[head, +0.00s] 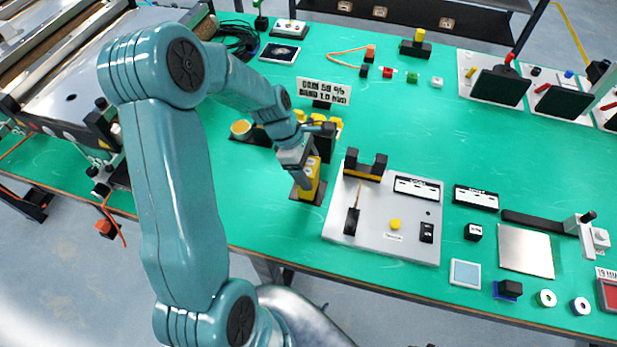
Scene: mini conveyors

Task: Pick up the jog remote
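The jog remote appears to be the yellow upright block (313,171) with small pale marks, standing on a dark base (316,196) near the front edge of the green table. My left gripper (304,180) points down right at it, with a grey finger in front of its left side. The arm and finger hide part of the block. Whether the fingers touch it or are closed around it cannot be made out. My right gripper is not in view.
A grey control panel (380,243) with a lever, black posts and a yellow button stands close on the right. A white text sign (323,91) and yellow-black parts stand behind. A conveyor (75,80) is at the left. Green table (400,140) is clear behind the panel.

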